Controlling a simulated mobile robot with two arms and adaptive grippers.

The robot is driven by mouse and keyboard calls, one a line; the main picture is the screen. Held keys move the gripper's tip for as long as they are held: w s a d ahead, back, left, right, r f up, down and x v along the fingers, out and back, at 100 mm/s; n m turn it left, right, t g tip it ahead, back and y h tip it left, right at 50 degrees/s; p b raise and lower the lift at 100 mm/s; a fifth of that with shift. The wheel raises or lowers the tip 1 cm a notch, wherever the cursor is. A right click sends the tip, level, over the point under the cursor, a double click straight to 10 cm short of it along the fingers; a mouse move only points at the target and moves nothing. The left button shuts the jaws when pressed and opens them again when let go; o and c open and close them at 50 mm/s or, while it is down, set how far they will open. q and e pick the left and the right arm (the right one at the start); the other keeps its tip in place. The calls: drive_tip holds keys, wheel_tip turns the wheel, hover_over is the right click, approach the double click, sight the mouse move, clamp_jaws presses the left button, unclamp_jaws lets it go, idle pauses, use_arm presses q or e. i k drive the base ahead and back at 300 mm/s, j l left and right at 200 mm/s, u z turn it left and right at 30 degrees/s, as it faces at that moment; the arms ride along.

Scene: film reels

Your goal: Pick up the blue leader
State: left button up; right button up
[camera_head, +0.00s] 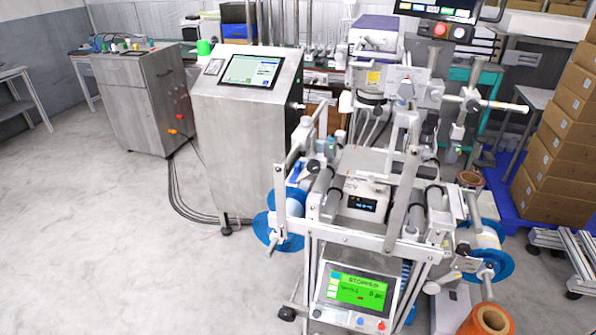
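Nothing in the head view can be told for certain as the blue leader. A blue-flanged reel (263,228) with a pale film roll (293,210) sits on the left side of the labelling machine (407,195). A second blue-flanged reel (497,266) with a pale roll is on the machine's right side. Parts of both reels are hidden behind the machine's frame and rollers. Neither of my grippers shows in this view.
A green-screen panel (357,291) fronts the machine. A steel cabinet with a touchscreen (250,71) stands left of it, cables on the floor beside it. Stacked cartons (552,160) stand at right on a blue pallet (505,207). An orange roll (487,320) is at front right. Floor at left is clear.

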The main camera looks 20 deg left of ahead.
sight(298, 166)
drive_tip(key=i+j+z, duration=0.1)
drive_tip(key=z, duration=0.6)
drive_tip(key=i+j+z, duration=0.1)
drive_tip(key=j+z, duration=0.25)
drive_tip(key=j, duration=0.55)
drive_tip(key=j+z, duration=0.35)
drive_tip(key=j, duration=0.55)
drive_tip(key=k+j+z, duration=0.1)
drive_tip(key=j+z, duration=0.25)
drive_tip(key=j, duration=0.6)
